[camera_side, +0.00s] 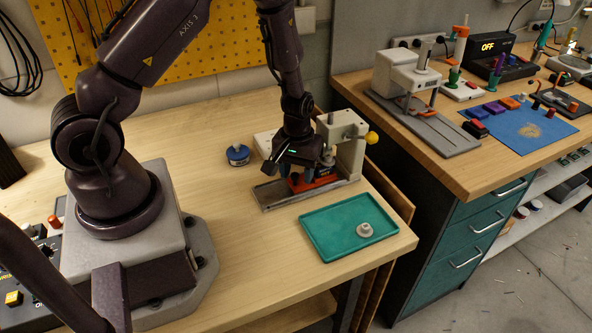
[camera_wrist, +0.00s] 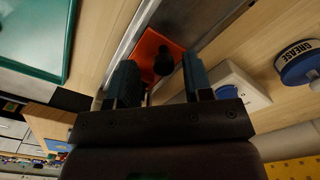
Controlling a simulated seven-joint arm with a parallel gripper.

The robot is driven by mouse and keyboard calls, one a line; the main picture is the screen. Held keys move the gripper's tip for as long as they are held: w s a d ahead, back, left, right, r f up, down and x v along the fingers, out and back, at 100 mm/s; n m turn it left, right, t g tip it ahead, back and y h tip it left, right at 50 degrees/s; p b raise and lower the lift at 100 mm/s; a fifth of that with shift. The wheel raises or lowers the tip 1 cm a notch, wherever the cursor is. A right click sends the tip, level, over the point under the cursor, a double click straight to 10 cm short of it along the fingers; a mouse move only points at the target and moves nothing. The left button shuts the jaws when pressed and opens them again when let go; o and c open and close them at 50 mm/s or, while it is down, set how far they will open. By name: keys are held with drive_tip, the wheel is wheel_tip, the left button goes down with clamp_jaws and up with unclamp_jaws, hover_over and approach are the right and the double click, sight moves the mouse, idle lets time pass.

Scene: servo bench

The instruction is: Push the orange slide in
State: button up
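The orange slide (camera_side: 322,181) sits on a grey metal track (camera_side: 272,194) at the foot of a white bench device (camera_side: 350,152). In the wrist view the orange slide (camera_wrist: 148,48) carries a black knob (camera_wrist: 163,61) and lies along the track (camera_wrist: 194,32). My gripper (camera_side: 290,178) is low over the track, by the slide. In the wrist view my gripper (camera_wrist: 160,82) is open, with its two blue-grey fingers apart and the knob showing in the gap between them. I cannot tell whether a finger touches the knob or slide. My gripper partly hides the slide in the side view.
A teal tray (camera_side: 318,239) with a grey round part (camera_side: 364,230) lies in front of the track. A blue grease tin (camera_side: 238,155) stands behind left. The device has a yellow ball handle (camera_side: 372,138). Bare wood lies left of the track.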

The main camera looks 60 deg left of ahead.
wheel_tip(320, 180, up, 13)
idle(0.6)
drive_tip(key=shift+s, duration=0.1)
drive_tip(key=s+d+r+m+t, duration=0.2)
drive_tip(key=s+d+r+m, duration=0.2)
drive_tip(key=s+r, duration=0.3)
drive_tip(key=s+d+r+m+t, duration=0.3)
drive_tip(key=s+d+r+m, duration=0.2)
drive_tip(key=r, duration=0.7)
drive_tip(key=shift+s+t, duration=0.3)
drive_tip(key=shift+s, duration=0.55)
drive_tip(key=shift+r, duration=0.1)
